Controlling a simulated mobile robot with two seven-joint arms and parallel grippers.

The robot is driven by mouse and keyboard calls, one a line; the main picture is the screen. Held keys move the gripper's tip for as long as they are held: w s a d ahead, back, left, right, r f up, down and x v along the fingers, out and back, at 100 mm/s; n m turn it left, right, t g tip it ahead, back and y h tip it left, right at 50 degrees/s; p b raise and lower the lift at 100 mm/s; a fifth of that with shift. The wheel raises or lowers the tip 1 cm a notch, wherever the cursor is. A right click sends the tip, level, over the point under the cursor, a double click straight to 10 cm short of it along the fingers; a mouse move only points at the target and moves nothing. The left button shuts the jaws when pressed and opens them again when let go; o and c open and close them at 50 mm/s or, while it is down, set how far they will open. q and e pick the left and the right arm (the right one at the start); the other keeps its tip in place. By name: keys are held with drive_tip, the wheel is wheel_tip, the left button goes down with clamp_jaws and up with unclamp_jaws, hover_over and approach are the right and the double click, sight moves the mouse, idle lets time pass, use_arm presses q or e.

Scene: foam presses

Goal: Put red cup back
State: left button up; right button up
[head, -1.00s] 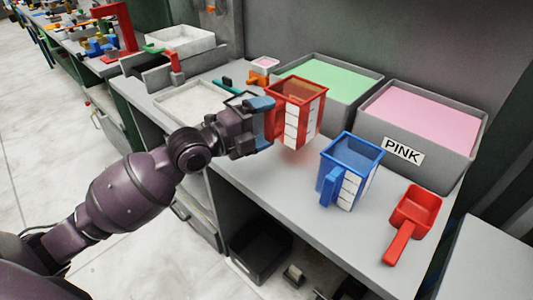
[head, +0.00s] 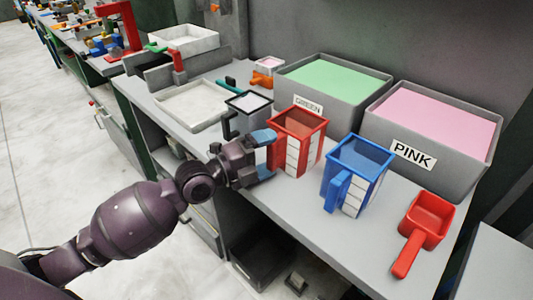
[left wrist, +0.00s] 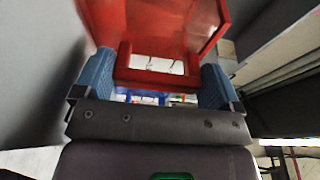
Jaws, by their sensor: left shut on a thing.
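The red cup (head: 297,142), square with a white scale on its side, is upright on or just above the grey bench, left of the blue cup (head: 355,172). My left gripper (head: 266,154) is at its left side, shut on its handle. In the left wrist view the red cup (left wrist: 165,25) fills the top, and its handle lies between the blue pads of my left gripper (left wrist: 157,85). I cannot tell for sure whether its base touches the bench. My right gripper is not in view.
A green-filled bin (head: 309,104) and a pink-filled bin labelled PINK (head: 411,153) stand behind the cups. A red scoop (head: 424,225) lies at the right. A small dark cup (head: 237,123) stands left of the red cup. A shallow white tray (head: 192,121) lies further left.

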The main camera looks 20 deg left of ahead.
use_arm(q)
drive_tip(key=shift+f, duration=0.2)
drive_tip(key=o, duration=0.7)
drive_tip(key=shift+s+a+r, duration=0.1)
drive_tip(key=shift+r, duration=0.1)
drive_tip(key=v, duration=1.2)
drive_tip(key=s+f+n+g+y, duration=0.1)
drive_tip(key=s+f+n+y, duration=0.2)
drive_tip(key=s+f+n, duration=0.3)
drive_tip(key=s+f+n+g+y, duration=0.1)
drive_tip(key=s+f+n+y, duration=0.3)
drive_tip(key=f+n, duration=0.6)
drive_tip(key=s+f+n+g+y, duration=0.2)
drive_tip(key=s+f+n+y, duration=0.1)
drive_tip(key=s+f+n, duration=0.4)
drive_tip(key=shift+s+d+f+n+y, duration=0.15)
drive_tip(key=shift+f+n, duration=0.1)
drive_tip(key=shift+f, duration=0.15)
drive_tip(key=shift+s+d+f+n+y, duration=0.15)
drive_tip(key=shift+d+f+n, duration=0.1)
drive_tip(key=shift+f, duration=0.2)
